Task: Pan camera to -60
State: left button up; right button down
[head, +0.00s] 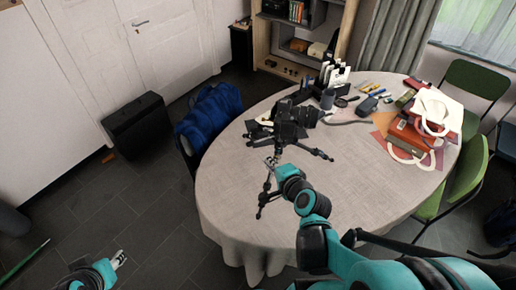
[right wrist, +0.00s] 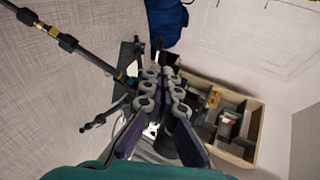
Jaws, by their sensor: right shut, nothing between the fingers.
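A black camera (head: 288,118) sits on a small black tripod (head: 268,190) that stands with its legs spread on the round table (head: 335,195). My right gripper (head: 272,163) reaches in from the lower right and is at the tripod, just below the camera. I cannot tell whether it touches. In the right wrist view its fingers (right wrist: 165,75) are together with nothing between them. Dark parts beyond the fingertips are partly hidden there, and a black leg (right wrist: 60,38) crosses the upper left. My left gripper (head: 120,259) is low at the left, away from the table, too small to read.
Pens, a holder (head: 327,99) and small items lie at the table's back. A red-brown bag (head: 408,138) and a white bag (head: 437,108) lie at the right. A chair with blue cloth (head: 208,115) stands at the left, green chairs at the right. The table's front is clear.

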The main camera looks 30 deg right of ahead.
aim_at(250, 145)
jog(key=b+x, duration=0.5)
jog(key=x, duration=0.8)
jog(key=shift+w+f+b, duration=0.2)
jog(key=shift+w+b, duration=0.1)
jog(key=shift+w, duration=0.05)
jog(key=w, duration=0.4)
jog(key=shift+b, duration=0.35)
jog(key=shift+s, duration=0.1)
jog(key=shift+r, duration=0.1)
